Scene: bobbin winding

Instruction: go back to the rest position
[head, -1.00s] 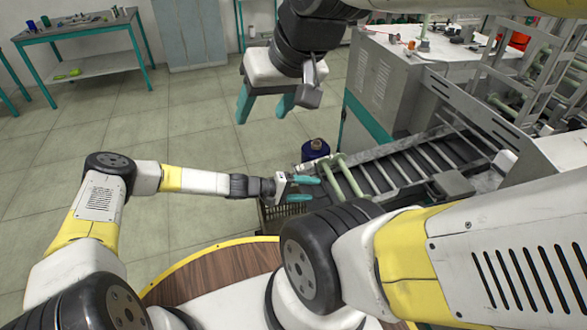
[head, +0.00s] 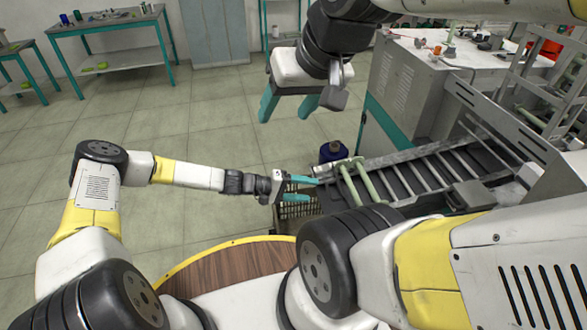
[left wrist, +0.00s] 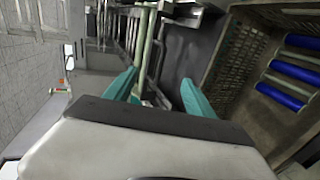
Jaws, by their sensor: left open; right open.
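My left gripper (head: 298,188) is open, with teal fingers pointing right, beside the near end of the slatted conveyor (head: 415,175). Two pale green rods (head: 357,183) lie across that end, just right of the fingertips. In the left wrist view, its two fingers (left wrist: 160,92) are spread with nothing held between them, and a green rod (left wrist: 143,48) shows beyond them. My right gripper (head: 288,108) is open and empty, hanging with fingers down over the floor, higher in the picture.
A dark crate (head: 290,210) stands below the left gripper; the left wrist view shows several blue cylinders (left wrist: 282,94) in it. A dark blue container (head: 333,152) stands behind the rods. A grey machine cabinet (head: 400,90) is at right. A workbench (head: 110,22) is far left; the floor between is clear.

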